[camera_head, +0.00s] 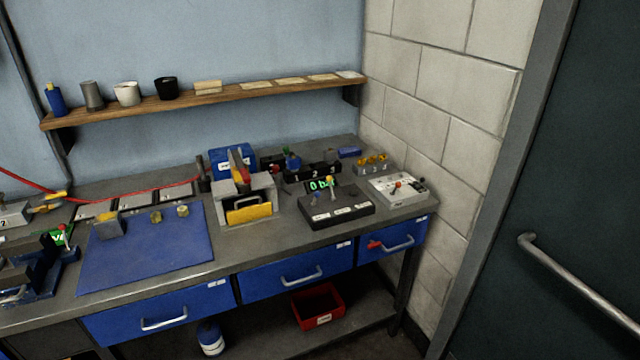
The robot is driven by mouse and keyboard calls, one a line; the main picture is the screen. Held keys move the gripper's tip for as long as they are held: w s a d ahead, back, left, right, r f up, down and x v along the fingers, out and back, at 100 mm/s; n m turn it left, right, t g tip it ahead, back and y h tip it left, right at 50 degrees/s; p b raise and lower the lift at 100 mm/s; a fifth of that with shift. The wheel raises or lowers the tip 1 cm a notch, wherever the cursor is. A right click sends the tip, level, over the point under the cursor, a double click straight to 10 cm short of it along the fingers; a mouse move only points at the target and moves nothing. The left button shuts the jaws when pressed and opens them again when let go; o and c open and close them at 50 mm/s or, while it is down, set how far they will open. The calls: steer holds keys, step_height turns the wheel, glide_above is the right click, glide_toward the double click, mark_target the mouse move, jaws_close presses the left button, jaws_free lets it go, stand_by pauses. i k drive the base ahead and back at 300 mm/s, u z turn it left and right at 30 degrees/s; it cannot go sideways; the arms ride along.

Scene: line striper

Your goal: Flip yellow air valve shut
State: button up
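A black control box (350,212) with white labels sits on the right part of the workbench. A small lever with a yellow knob (330,181) stands up from it, and a blue knob (316,196) is to its left. A green display (321,184) behind them reads about "0 bar". Several yellow-orange handles (373,160) stand on a grey block further back right. I cannot tell for certain which yellow part is the air valve, nor its exact lever position. My gripper is not in view.
A grey box with a yellow front panel (249,213) stands left of the control box. A grey panel with a red knob (399,188) is to its right, near the wall. A blue mat (150,255) and a red hose (120,197) lie further left. A red-handled drawer key area shows below.

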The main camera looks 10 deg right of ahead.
mark_target(65, 193)
steer(key=z, duration=0.05)
steer(key=k, duration=0.65)
steer(key=u, duration=0.45)
steer(key=i, duration=0.85)
steer(key=u, duration=0.8)
steer(key=i, duration=0.65)
steer(key=u, duration=0.25)
